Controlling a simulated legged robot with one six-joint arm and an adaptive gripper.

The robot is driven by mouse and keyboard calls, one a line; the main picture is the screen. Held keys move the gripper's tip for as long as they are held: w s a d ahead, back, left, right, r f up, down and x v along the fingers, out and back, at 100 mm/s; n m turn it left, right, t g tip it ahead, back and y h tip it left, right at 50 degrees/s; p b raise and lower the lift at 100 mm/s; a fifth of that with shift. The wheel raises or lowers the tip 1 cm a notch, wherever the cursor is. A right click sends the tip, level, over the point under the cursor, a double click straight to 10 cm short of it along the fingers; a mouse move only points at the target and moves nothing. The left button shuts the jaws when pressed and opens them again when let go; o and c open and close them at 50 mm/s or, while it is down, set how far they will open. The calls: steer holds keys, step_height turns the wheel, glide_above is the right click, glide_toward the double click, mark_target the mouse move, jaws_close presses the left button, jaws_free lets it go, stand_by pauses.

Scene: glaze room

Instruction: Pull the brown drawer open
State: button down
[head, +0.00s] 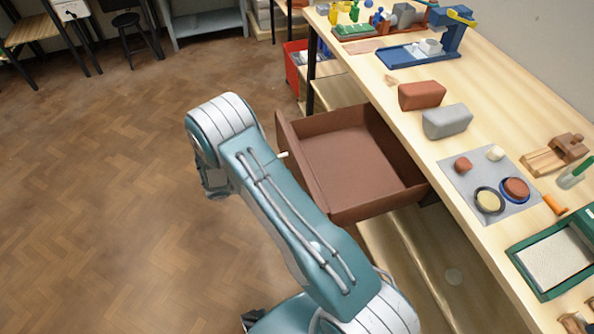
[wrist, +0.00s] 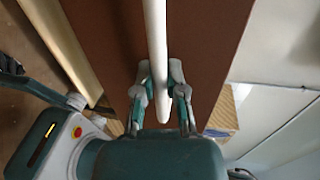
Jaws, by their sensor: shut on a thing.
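The brown drawer (head: 360,160) stands pulled well out from under the workbench in the head view, and its inside looks empty. Its brown front panel (wrist: 205,50) fills the middle of the wrist view. A white bar handle (wrist: 155,30) runs along that panel. A small end of the handle (head: 283,155) shows beside my arm in the head view. My gripper (wrist: 160,85) is shut on the handle near one end, a finger on each side. In the head view my arm hides the gripper's fingers and most of the handle.
The workbench (head: 400,110) carries a red-brown block (head: 421,95), a grey block (head: 447,121), a grey mat (head: 455,180) with small pots and a green tray (head: 520,262). A red bin (head: 292,65) stands beyond the drawer. The wooden floor (head: 100,200) at left is clear.

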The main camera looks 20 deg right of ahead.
steer(key=shift+s+a+f, duration=0.1)
steer(key=shift+a+f, duration=0.1)
steer(key=shift+f, duration=0.05)
steer(key=c, duration=0.7)
jaws_free()
steer(key=shift+a+r, duration=0.1)
steer(key=shift+r, duration=0.05)
steer(key=v, duration=1.2)
steer(key=shift+w, duration=0.2)
